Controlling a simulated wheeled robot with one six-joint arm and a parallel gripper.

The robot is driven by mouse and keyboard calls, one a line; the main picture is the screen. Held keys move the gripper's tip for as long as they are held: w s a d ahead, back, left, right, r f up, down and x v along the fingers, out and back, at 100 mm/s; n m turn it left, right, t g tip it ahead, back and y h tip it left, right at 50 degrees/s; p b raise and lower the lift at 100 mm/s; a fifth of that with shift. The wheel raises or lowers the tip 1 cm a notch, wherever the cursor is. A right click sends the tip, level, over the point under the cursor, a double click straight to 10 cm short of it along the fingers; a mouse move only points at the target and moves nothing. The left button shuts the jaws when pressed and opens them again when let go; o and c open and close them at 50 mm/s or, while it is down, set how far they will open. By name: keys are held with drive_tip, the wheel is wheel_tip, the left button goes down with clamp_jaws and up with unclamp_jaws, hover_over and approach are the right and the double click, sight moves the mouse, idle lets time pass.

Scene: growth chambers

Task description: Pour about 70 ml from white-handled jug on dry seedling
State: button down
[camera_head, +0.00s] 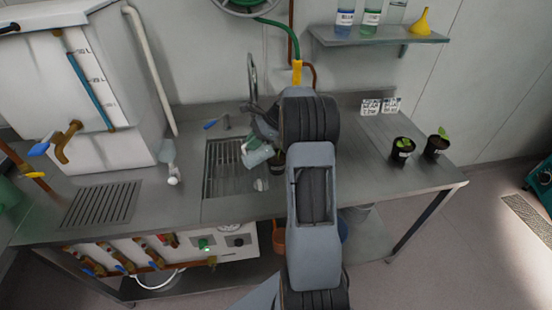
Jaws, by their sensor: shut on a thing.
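A pale, translucent jug (257,153) is at my gripper (262,130), over the right part of the sink grate. It looks tilted. My gripper is shut on it; the fingers and the handle are mostly hidden by my arm, so I cannot tell the handle's colour. A dark pot (279,159) with a bit of green shows just right of the jug, partly hidden by my arm. Two more black pots with green seedlings stand on the bench at the right, one nearer the middle (402,150) and one farther right (435,148). I cannot tell which soil is dry.
A white tank (90,100) with a brass tap (68,141) stands at the left. A tall tap (253,75) rises behind the sink grate (222,180). White label cards (380,106) stand at the back right. A wall shelf (385,38) holds bottles and a yellow funnel (421,22).

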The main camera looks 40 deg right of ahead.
sight(243, 150)
drive_tip(key=h, duration=0.1)
drive_tip(key=a+h, duration=0.1)
drive_tip(key=a+f+g+h, duration=0.1)
drive_tip(key=shift+w+a+h, duration=0.25)
drive_tip(key=shift+w+h, duration=0.05)
drive_tip(key=shift+w+a+f+h, duration=0.1)
drive_tip(key=shift+a+f+h, duration=0.1)
drive_tip(key=shift+h, duration=0.2)
drive_tip(key=shift+d+f+p, duration=0.15)
drive_tip(key=shift+p, duration=0.15)
drive_tip(key=shift+w+a+g+h+p, duration=0.1)
drive_tip(key=shift+a+g+h+p, duration=0.2)
drive_tip(key=shift+h+p, duration=0.3)
drive_tip(key=shift+w+a+f+h, duration=0.1)
drive_tip(key=shift+a+f+h, duration=0.15)
drive_tip(key=shift+f, duration=0.3)
idle(0.4)
